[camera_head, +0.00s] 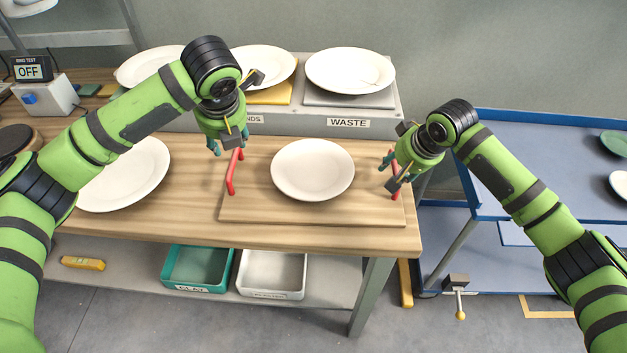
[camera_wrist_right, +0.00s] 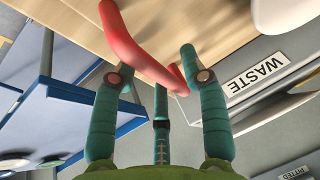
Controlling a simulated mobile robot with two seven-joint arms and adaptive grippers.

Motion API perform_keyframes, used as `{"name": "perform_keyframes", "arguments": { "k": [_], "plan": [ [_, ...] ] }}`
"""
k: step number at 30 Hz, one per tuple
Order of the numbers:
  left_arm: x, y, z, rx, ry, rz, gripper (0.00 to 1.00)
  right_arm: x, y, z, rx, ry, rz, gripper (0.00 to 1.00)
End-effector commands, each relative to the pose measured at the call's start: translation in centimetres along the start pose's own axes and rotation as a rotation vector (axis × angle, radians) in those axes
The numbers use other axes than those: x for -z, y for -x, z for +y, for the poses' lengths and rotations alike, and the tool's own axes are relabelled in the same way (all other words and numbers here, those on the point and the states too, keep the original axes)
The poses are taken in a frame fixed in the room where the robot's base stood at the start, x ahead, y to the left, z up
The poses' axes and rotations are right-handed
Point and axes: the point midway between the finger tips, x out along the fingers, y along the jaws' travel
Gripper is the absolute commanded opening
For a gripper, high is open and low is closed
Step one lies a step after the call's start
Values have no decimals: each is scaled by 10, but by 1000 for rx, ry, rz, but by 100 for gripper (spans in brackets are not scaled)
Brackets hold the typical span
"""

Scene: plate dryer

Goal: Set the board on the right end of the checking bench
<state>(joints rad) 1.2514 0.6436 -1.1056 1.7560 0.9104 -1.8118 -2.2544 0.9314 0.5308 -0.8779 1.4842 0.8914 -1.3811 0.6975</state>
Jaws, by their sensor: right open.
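The wooden board (camera_head: 285,212) lies flat on the right end of the wooden bench (camera_head: 150,222). A white plate (camera_head: 312,170) sits on its middle. The board has a red handle (camera_head: 232,178) at its left end and another red handle (camera_head: 394,180) at its right end. My left gripper (camera_head: 229,147) is just above the left handle, its fingers apart. My right gripper (camera_head: 391,174) is at the right handle, open. In the right wrist view the right handle (camera_wrist_right: 140,45) passes across the gap between the spread fingers (camera_wrist_right: 160,78); contact is unclear.
A grey shelf with a WASTE label (camera_head: 348,123) and several plates stands behind the board. Another white plate (camera_head: 125,175) lies on the bench at left. A blue table (camera_head: 500,150) stands at right, across a gap. Teal (camera_head: 197,268) and white (camera_head: 272,274) bins sit below.

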Motion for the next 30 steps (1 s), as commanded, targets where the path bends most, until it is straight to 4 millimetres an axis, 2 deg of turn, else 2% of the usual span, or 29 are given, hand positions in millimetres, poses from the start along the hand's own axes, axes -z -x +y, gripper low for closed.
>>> {"name": "perform_keyframes", "arguments": {
  "k": [5,15,19,24,30],
  "plan": [
    [0,5,0,-1,0,0,44,1,12,0,2,1,3,44],
    [0,4,0,0,-1,1,44,1,82,0,1,1,4,44],
    [0,4,0,0,-1,1,44,1,103,0,0,1,3,44],
    [0,4,0,0,-1,1,44,0,118,0,0,0,1,44],
    [0,4,0,0,-1,1,44,0,121,0,0,0,0,44]
  ]
}}
